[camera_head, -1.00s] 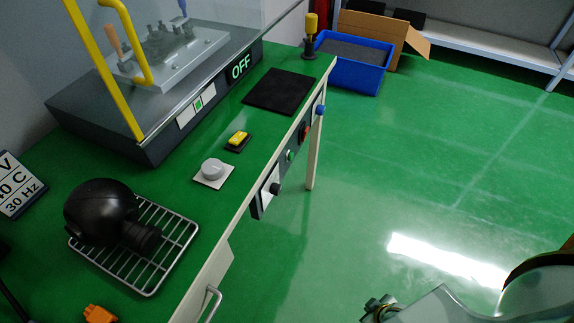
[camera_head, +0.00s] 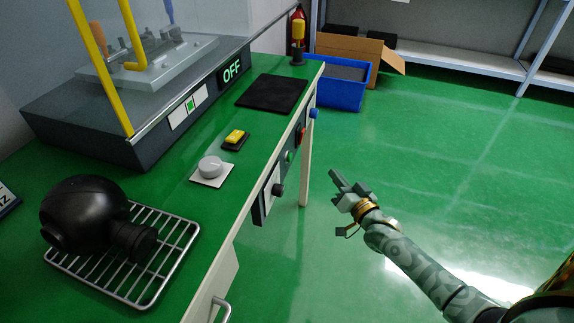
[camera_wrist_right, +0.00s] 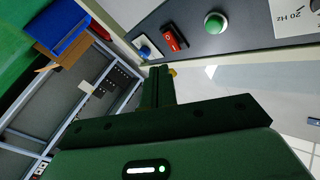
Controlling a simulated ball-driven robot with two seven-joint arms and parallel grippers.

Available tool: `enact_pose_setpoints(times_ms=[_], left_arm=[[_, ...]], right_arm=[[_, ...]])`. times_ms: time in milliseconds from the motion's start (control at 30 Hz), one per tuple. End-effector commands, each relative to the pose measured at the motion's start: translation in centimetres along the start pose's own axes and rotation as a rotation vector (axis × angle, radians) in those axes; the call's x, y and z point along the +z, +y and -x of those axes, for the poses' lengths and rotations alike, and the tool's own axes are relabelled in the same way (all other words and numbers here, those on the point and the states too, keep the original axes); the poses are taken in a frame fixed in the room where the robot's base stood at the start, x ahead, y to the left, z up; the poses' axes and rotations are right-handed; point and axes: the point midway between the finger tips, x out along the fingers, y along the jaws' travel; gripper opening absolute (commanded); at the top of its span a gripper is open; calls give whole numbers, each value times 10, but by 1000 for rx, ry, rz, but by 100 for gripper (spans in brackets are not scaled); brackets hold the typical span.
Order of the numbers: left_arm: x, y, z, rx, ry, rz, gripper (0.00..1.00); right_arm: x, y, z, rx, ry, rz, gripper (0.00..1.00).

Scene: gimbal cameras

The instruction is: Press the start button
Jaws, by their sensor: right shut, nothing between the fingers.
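A round green button (camera_head: 290,156) sits on the grey control panel on the front edge of the green-topped bench. Beside it are a red switch (camera_head: 300,136), a blue button (camera_head: 314,113) and a dark knob (camera_head: 278,189). The wrist view shows the green button (camera_wrist_right: 215,22), red switch (camera_wrist_right: 173,38) and blue button (camera_wrist_right: 146,52) along the top. My right gripper (camera_head: 336,178) is shut and empty, in front of the panel and apart from it. Its closed fingers (camera_wrist_right: 158,82) point towards the panel. No start label is legible. My left gripper is not in view.
On the bench are a machine with an OFF display (camera_head: 232,71), a yellow button (camera_head: 235,137), a grey round knob (camera_head: 210,167), a black mat (camera_head: 272,93) and a black device on a wire rack (camera_head: 182,262). A blue bin (camera_head: 340,92) stands beyond. Open floor lies right.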

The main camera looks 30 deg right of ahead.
Motion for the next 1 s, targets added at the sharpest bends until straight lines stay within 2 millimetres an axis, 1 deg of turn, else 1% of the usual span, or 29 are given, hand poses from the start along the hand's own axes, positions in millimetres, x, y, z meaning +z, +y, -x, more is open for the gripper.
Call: enact_pose_setpoints(times_ms=[33, 100, 233, 533, 667, 767, 1000], left_arm=[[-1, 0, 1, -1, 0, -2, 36], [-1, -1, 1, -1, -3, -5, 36], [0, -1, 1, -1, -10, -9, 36], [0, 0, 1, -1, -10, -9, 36], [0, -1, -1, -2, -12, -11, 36], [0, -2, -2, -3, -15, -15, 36], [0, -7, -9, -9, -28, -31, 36]], right_arm=[[-9, -6, -1, -16, 28, -37, 0], [-17, -12, -2, -34, 59, -91, 0], [-23, -14, -2, -49, 91, -172, 0], [-22, -14, -2, -48, 87, -175, 0], [-20, -16, -5, -47, 87, -176, 0], [-15, -22, -11, -46, 87, -176, 0], [-2, -42, -36, -46, 87, -176, 0]])
